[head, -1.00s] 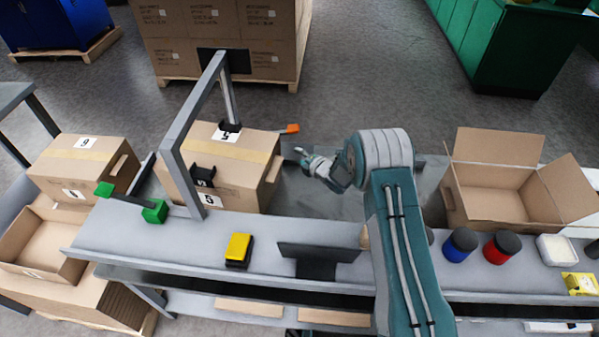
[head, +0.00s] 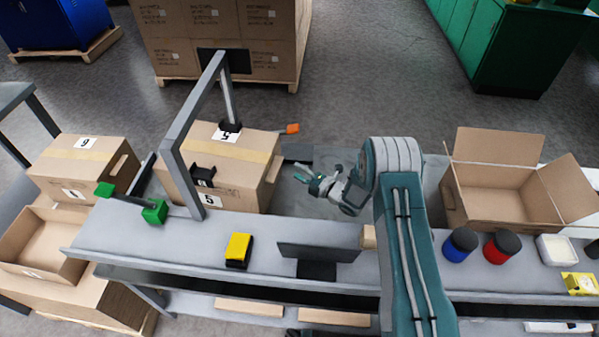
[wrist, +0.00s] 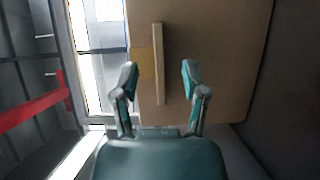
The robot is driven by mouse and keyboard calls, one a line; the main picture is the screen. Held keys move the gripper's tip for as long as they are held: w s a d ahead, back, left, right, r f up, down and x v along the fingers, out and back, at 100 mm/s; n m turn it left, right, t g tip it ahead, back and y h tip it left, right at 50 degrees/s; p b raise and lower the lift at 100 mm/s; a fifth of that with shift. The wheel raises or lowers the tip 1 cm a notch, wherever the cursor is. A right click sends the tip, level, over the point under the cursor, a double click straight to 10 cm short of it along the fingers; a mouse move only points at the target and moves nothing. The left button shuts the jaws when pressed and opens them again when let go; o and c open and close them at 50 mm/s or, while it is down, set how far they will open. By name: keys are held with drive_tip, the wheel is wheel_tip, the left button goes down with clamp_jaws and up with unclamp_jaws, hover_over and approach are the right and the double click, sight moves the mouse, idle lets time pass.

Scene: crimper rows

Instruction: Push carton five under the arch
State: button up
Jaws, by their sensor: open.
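Carton five (head: 238,163), a brown box labelled 5 with a tape strip, stands on the grey bench, partly under the grey arch (head: 196,100). Its right part sticks out on the right side of the arch; a near post and black brackets hide parts of it. My gripper (head: 299,174) is open and empty to the right of the carton, with a small gap between them. In the wrist view, my open fingers (wrist: 159,78) point at a brown carton face (wrist: 215,45) with a raised bar; contact cannot be told there.
Carton 6 (head: 70,155) stands at the left beyond a green-ended bar (head: 130,200). A yellow block (head: 238,248) and a black plate (head: 318,252) are on the front edge. An open box (head: 490,195) and blue and red jars are at right.

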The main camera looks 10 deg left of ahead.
sight(281, 160)
drive_tip(key=x, duration=0.7)
drive_tip(key=shift+w+a, duration=0.15)
drive_tip(key=shift+a, duration=0.05)
clamp_jaws()
